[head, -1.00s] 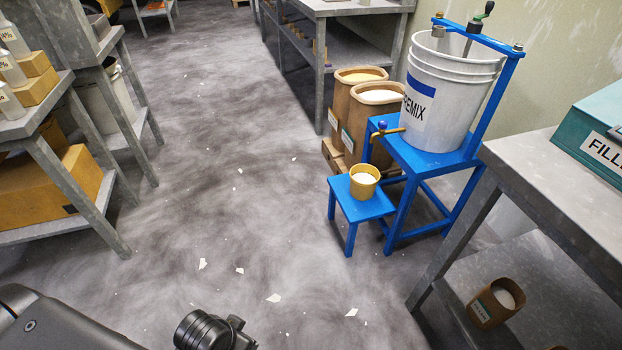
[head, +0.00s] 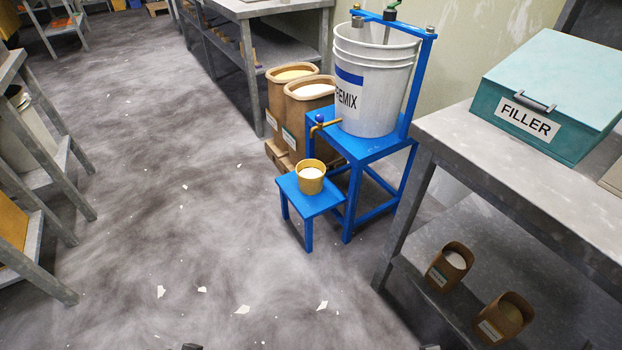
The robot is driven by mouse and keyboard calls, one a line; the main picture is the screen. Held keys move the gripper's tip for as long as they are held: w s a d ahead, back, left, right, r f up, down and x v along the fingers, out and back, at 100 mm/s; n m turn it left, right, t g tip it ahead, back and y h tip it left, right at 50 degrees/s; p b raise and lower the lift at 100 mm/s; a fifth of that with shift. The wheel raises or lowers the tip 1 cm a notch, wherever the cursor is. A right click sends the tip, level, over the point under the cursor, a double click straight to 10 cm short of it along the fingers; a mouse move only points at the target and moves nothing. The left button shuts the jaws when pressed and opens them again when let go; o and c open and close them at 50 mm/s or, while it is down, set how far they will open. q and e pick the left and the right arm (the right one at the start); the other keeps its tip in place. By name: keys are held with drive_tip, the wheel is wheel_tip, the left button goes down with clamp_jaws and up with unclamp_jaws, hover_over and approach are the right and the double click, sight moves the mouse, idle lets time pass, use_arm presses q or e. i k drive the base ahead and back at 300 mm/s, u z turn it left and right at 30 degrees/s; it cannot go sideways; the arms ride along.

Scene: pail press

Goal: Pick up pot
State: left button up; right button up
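The pot (head: 311,182) is a small tan-yellow cup filled with something white. It stands upright on a low blue stool (head: 318,203) in the head view, below the brass tap (head: 325,125) of the blue press stand. A white pail (head: 372,85) marked "REMIX", partly cut off by its curve, sits on the stand (head: 375,150). Only tiny dark bits show at the bottom edge, and I cannot make out either gripper. Nothing is touching the pot.
Two brown sacks (head: 276,108) stand behind the stool. At the right, a grey table (head: 480,160) bears a teal "FILLER" box (head: 550,90), with two brown containers (head: 449,268) on its lower shelf. Grey shelving (head: 60,185) stands left. The floor (head: 190,240) between is open, with scattered white scraps.

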sight(310, 173)
drive_tip(key=u, duration=0.55)
drive_tip(key=i, duration=0.55)
drive_tip(key=u, duration=0.65)
drive_tip(key=i, duration=1.2)
drive_tip(key=z, duration=0.7)
